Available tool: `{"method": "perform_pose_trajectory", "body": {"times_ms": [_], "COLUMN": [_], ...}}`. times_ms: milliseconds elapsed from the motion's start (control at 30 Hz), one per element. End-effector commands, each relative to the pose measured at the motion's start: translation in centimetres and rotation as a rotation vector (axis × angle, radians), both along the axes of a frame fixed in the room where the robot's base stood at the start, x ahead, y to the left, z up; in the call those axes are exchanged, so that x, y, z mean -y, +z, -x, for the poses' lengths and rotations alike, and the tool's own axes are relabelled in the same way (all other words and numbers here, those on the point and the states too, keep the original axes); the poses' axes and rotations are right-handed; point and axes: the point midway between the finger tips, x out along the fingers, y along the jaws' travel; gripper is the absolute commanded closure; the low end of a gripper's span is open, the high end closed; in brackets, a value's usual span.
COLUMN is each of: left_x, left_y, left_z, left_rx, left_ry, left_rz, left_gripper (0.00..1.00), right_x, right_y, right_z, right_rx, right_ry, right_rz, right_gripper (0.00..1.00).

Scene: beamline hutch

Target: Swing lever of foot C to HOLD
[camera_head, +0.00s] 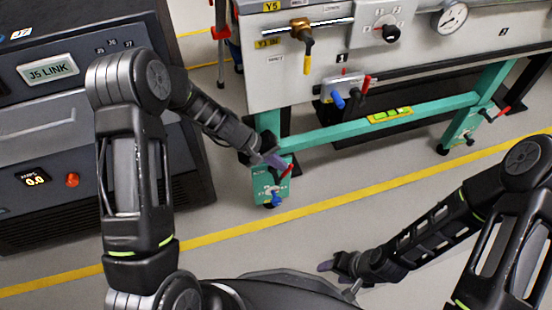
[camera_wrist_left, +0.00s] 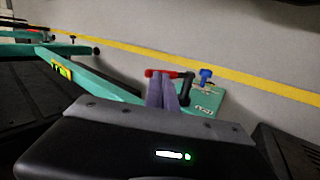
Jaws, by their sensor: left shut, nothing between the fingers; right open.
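The near green foot plate (camera_head: 262,183) sits at the bottom of the bench's left leg; its letter is too small to read. It carries a red-handled lever (camera_head: 286,172) and a blue knob (camera_head: 275,198). My left gripper (camera_head: 276,161) is shut and empty, right at the red lever. In the left wrist view, the closed fingertips (camera_wrist_left: 163,78) overlap the red handle (camera_wrist_left: 164,73); I cannot tell whether they touch. The blue knob (camera_wrist_left: 206,75) stands beyond them to the right. My right gripper (camera_head: 336,264) is open, low over the floor, away from the foot.
A green crossbeam (camera_head: 360,125) joins the legs under the grey panel (camera_head: 280,80). A dark cabinet (camera_head: 50,130) stands at left. The floor around the yellow line (camera_head: 340,193) is clear.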

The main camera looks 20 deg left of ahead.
Motion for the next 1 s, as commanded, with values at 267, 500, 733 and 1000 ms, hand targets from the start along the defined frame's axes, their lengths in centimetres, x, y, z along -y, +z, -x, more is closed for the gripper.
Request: {"method": "perform_pose_trajectory", "body": {"times_ms": [267,500,733,1000], "left_x": [2.1,2.1,1.6,0.8], "left_y": [-0.6,-0.5,-0.6,-0.6], "left_z": [-1.4,-1.4,-1.0,-0.5], "left_rx": [-0.005,-0.005,-0.006,-0.005], "left_ry": [0.002,0.002,0.0,0.001], "left_rz": [-0.015,-0.014,-0.014,-0.013], "left_gripper": [1.0,1.0,1.0,1.0], "right_x": [0.2,0.2,0.2,0.2], "right_y": [-0.8,-0.8,-1.1,-1.3], "right_z": [-0.1,-0.1,-0.1,-0.1], "right_rx": [0.001,0.003,0.002,0.002], "right_ry": [-0.004,-0.003,-0.003,-0.003], "right_rz": [0.003,0.002,0.002,0.002], "right_gripper": [0.45,0.45,0.45,0.45]}}
